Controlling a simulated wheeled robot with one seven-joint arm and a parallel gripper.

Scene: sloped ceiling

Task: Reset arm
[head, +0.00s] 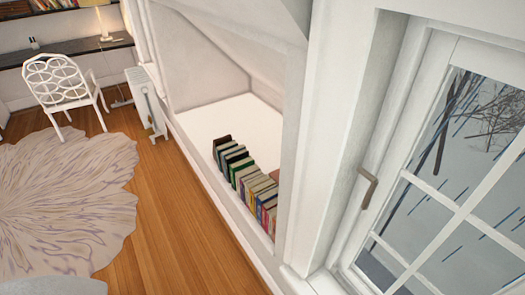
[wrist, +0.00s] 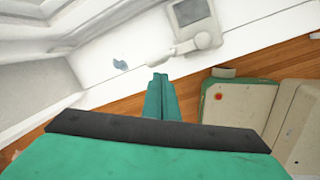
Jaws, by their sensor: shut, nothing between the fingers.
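My gripper (wrist: 160,80) shows in the wrist view as two teal fingers pressed together, with nothing between them. The fingers point up the picture towards a white skirting or ledge and the wooden floor beside it. Contact with either surface cannot be made out. The dark bar and teal body of my gripper fill the lower part of that view. My arm and gripper do not show in the head view.
A window (head: 440,190) with a handle stands at the right. A row of books (head: 240,168) lines the white alcove. A heater (head: 146,100), a white chair (head: 65,88) and a rug (head: 65,190) are left. Open wooden floor (head: 185,215) lies between rug and alcove.

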